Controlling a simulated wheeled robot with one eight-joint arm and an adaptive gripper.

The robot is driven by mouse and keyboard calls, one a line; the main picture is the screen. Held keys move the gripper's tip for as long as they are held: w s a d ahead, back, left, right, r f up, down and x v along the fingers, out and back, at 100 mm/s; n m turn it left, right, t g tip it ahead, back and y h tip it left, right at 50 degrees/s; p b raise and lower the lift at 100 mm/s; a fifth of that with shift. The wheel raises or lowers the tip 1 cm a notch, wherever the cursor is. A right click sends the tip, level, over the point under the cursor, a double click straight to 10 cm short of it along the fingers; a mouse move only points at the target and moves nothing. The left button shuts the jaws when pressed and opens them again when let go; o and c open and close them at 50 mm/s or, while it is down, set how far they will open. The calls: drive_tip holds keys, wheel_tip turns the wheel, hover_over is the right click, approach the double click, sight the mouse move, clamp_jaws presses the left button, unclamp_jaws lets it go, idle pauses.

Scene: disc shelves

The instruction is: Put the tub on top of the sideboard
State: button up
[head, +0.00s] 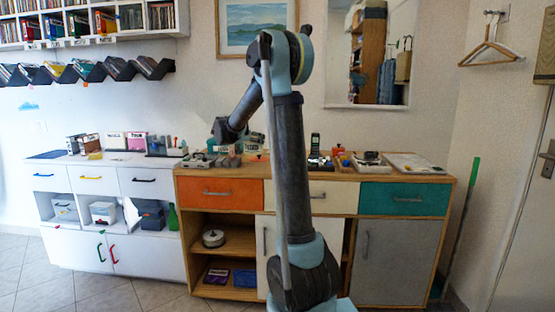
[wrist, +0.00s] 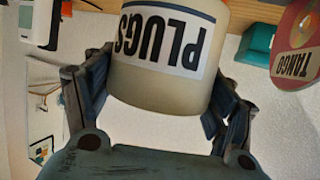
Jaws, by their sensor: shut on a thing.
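The tub (wrist: 165,75) is a cream, round container with a white label reading PLUGS. The label appears upside down in the wrist view. My gripper (wrist: 160,95) is shut on the tub, with one dark finger on each side of it. The sideboard (head: 317,180) is wooden, with orange, cream and teal drawers, and stands behind my arm in the head view. My arm reaches to the left part of its top, where the gripper and tub are small and crowded among other items. I cannot tell whether the tub touches the top.
Several small items stand on the sideboard top, including a tray (head: 371,160) at the right. A white cabinet (head: 85,184) with small items adjoins on the left. In the wrist view, a red TANGO disc (wrist: 296,45) and a teal object (wrist: 257,43) are close to the tub.

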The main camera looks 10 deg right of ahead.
sight(253, 153)
drive_tip(key=shift+f, duration=3.65)
drive_tip(key=o, duration=1.5)
drive_tip(key=shift+o, duration=0.2)
